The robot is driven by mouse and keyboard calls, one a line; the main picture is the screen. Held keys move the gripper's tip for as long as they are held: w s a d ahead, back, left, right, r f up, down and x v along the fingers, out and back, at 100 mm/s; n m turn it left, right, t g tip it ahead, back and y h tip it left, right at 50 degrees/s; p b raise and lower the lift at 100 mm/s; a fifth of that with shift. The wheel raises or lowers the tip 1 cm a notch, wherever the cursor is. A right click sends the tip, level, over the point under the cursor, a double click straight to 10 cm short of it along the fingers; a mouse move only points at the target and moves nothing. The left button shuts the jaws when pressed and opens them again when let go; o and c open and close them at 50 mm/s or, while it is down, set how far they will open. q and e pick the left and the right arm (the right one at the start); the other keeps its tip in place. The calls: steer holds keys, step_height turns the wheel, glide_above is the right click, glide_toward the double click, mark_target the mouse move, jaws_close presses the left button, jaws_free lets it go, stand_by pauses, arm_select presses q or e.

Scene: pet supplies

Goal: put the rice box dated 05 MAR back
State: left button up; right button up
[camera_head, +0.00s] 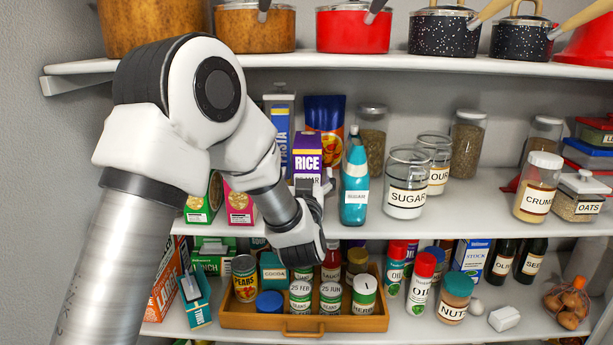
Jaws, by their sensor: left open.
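A purple and white box labelled RICE (307,163) stands upright on the middle shelf (440,232). Its date label is partly covered by my gripper; "MAR" seems to show, but I cannot read the day. My left arm reaches in from the left, and my left gripper (318,192) is open at the lower front of the rice box. I cannot tell whether the box is between the fingers or behind them. My right gripper is not in view.
A blue pasta box (280,120) stands behind left of the rice. A teal sugar bottle (355,185) stands close on the right, then a sugar jar (407,185). A wooden tray (300,324) with cans sits below. Pots line the upper shelf. Free room lies right of the jars.

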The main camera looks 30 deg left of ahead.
arm_select(q)
steer(key=b+v, duration=0.5)
steer(key=v, duration=0.7)
steer(key=s+d+f+m+g+h, duration=0.2)
steer(key=f+g+h, duration=0.15)
steer(key=f, duration=1.25)
steer(key=s+d+f+m+g+h, duration=0.1)
steer(key=s+f+m+g+h, duration=0.2)
steer(key=f, duration=1.3)
steer(key=s+d+f+g+h, duration=0.2)
steer(key=s+f+g, duration=0.3)
steer(key=s+f, duration=0.5)
steer(key=s+d+f+g+h, duration=0.2)
steer(key=s+f+g, duration=0.3)
steer(key=s+f, duration=0.5)
steer(key=shift+s+d+m+g, duration=0.15)
steer(key=shift+s+m+g, duration=0.25)
steer(key=shift+s, duration=0.7)
